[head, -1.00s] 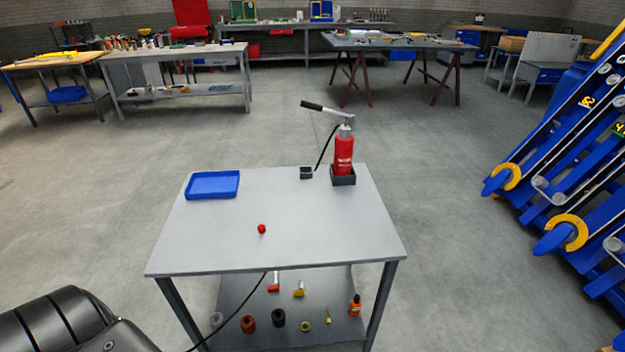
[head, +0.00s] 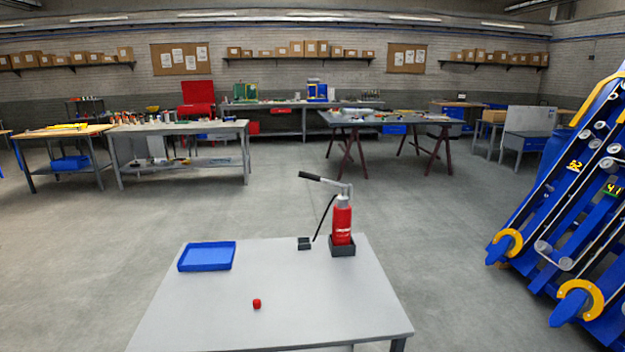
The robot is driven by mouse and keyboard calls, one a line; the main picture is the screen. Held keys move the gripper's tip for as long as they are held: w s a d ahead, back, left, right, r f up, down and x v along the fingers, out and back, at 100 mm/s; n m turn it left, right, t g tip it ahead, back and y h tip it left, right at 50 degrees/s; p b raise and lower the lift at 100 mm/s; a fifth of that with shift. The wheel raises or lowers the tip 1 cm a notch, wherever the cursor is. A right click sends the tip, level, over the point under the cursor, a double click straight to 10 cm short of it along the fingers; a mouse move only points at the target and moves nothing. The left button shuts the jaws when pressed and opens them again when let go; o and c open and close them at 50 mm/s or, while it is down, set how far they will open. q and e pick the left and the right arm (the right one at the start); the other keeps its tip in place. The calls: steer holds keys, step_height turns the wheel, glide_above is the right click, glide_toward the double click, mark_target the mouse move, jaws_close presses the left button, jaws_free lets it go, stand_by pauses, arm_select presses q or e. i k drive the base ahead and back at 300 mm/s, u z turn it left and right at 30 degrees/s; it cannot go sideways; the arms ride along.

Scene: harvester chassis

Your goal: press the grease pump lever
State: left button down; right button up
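The red grease pump (head: 342,222) stands upright in a dark square holder (head: 342,247) at the back right of the grey table (head: 270,305). Its lever (head: 325,182) sticks out to the left from the pump head, sloping slightly up to a black handle end. A black hose hangs on the pump's left side, down toward a small dark block (head: 304,243) on the tabletop. Neither of my grippers is in the head view, and nothing touches the lever.
A blue tray (head: 207,257) lies at the table's back left, and a small red object (head: 257,303) near its middle. The rest of the tabletop is clear. Blue harvester machinery (head: 570,215) stands at the right. Workbenches (head: 180,128) line the back, with open floor between.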

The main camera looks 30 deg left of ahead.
mark_target(306, 174)
steer(key=k, duration=0.65)
steer(key=z, duration=0.65)
steer(key=i, duration=1.4)
steer(key=u, duration=0.75)
steer(key=i, duration=0.55)
steer(key=u, duration=0.5)
